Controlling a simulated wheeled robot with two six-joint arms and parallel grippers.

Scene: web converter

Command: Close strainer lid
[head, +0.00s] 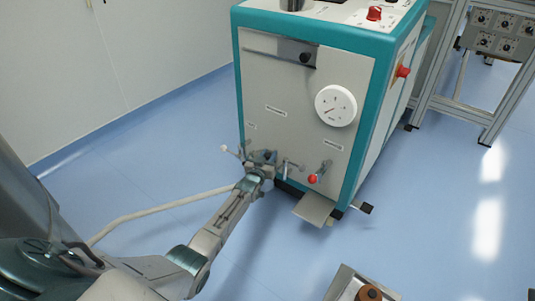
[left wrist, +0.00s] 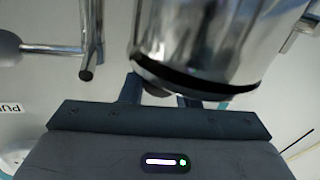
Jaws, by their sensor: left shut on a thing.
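My left gripper (head: 262,158) is at the lower front of the teal-and-grey machine, among small metal pipe fittings. In the left wrist view a shiny metal cylinder (left wrist: 200,35), which looks like the strainer, stands in front of the gripper (left wrist: 175,95). A dark curved band runs along the cylinder's near rim. The fingers are shut on a part at this rim, which looks like the strainer lid; the cylinder hides much of the contact. How far the lid is open cannot be told. My right gripper is not in view.
The machine (head: 285,90) carries a white round gauge (head: 336,105) and a red-knobbed valve (head: 312,179) right of the gripper. A metal pipe (left wrist: 88,40) and a rounded handle (left wrist: 10,45) are left of the cylinder. A flat plate (head: 314,208) juts out low.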

